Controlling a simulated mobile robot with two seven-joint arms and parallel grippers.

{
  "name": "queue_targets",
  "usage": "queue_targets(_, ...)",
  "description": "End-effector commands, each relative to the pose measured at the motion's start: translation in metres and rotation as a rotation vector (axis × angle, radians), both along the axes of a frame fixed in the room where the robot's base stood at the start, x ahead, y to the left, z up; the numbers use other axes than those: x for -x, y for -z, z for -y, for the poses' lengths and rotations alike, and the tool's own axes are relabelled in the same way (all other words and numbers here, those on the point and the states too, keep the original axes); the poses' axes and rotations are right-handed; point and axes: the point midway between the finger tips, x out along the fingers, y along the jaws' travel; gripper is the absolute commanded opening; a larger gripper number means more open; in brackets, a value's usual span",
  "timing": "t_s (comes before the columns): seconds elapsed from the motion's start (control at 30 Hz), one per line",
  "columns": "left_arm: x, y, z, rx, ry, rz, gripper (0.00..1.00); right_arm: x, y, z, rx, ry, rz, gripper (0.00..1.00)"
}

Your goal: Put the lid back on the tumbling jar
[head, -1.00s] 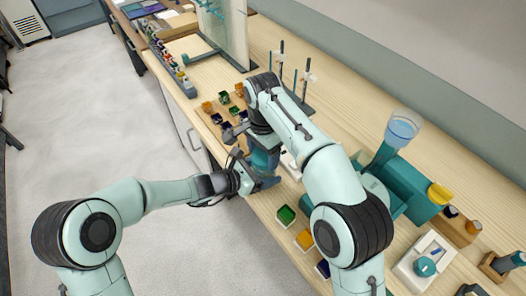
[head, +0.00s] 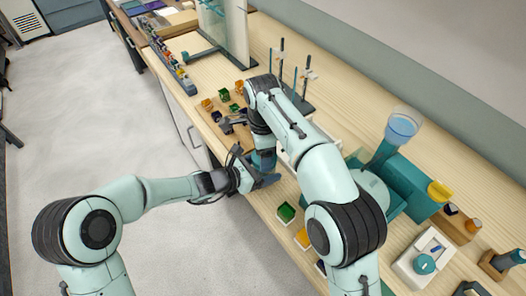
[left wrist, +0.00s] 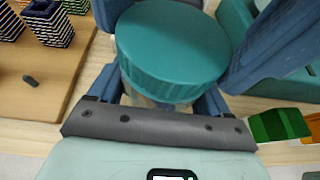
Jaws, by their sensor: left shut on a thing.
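A round teal lid (left wrist: 172,50) fills the middle of the left wrist view. A small pale strip of the jar (left wrist: 150,102) shows below its rim, so the lid appears to sit over the jar's mouth; whether it is fully seated I cannot tell. My left gripper (head: 262,181) is shut on the jar at the bench's front edge. My right gripper (head: 263,160) points down just above it. Blue fingers flank the lid in the left wrist view. Whether the right fingers grip the lid is unclear. In the head view my arms mostly hide jar and lid.
A wooden board with small coloured boxes (head: 224,95) lies left of the grippers. A green box (head: 286,213) and an orange box (head: 303,238) stand to the right near the front edge. A teal machine (head: 405,185) stands behind my right arm.

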Motion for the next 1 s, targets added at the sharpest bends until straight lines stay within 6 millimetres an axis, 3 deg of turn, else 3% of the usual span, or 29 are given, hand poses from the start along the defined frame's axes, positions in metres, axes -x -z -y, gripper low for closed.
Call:
queue_targets(0.1,0.0,0.0001,-0.0002,0.0,0.0,0.0,0.0,-0.0016,-0.0007,-0.0002,0.001,0.27,0.003,0.45)
queue_targets(0.3,0.0001,0.0001,-0.0001,-0.001,0.0,0.001,0.0,-0.0033,-0.0009,0.0005,0.0,0.576,0.003,0.45)
queue_targets(0.67,0.0002,0.0003,-0.0001,-0.001,0.0,-0.001,0.0,-0.0038,-0.001,0.0009,-0.001,0.64,0.004,0.45)
queue_targets(0.7,0.0002,0.0003,-0.0001,-0.001,0.0,-0.001,0.0,-0.0038,-0.001,0.001,-0.001,0.64,0.004,0.76)
queue_targets(0.77,0.0002,0.0003,-0.0001,-0.001,0.0,-0.001,0.0,-0.0038,-0.001,0.001,-0.001,0.64,0.004,0.95)
queue_targets(1.0,0.0001,0.0003,0.0,-0.001,0.0,-0.001,0.0,-0.0028,0.0001,0.0001,0.001,0.637,0.0,0.98)
